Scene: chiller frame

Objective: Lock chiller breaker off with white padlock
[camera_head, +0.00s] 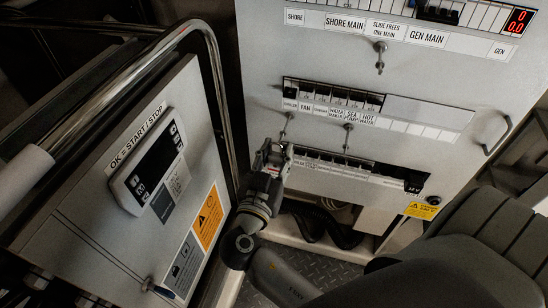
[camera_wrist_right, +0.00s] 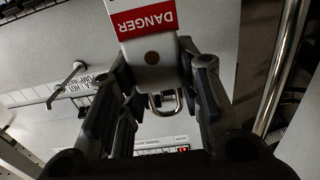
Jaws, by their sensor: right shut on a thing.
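My right gripper (camera_head: 274,153) is in front of the white breaker panel, just below the left end of the middle breaker row. In the right wrist view its fingers (camera_wrist_right: 160,85) are shut on the white padlock (camera_wrist_right: 152,73). The padlock has a red DANGER label (camera_wrist_right: 146,22) and a metal shackle (camera_wrist_right: 165,102) that points toward the panel; I cannot tell whether the shackle is open. The chiller breaker (camera_head: 290,88) is at the left end of the middle row, above its small label. The gripper largely hides the padlock in the head view. My left gripper is not in view.
Metal pegs stick out of the panel, one near the chiller label (camera_head: 287,121), one to its right (camera_head: 348,130), one higher (camera_head: 380,52). A curved metal rail (camera_head: 218,80) and a control box (camera_head: 150,165) stand at the left. A lower breaker row (camera_head: 345,165) is beside the gripper.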

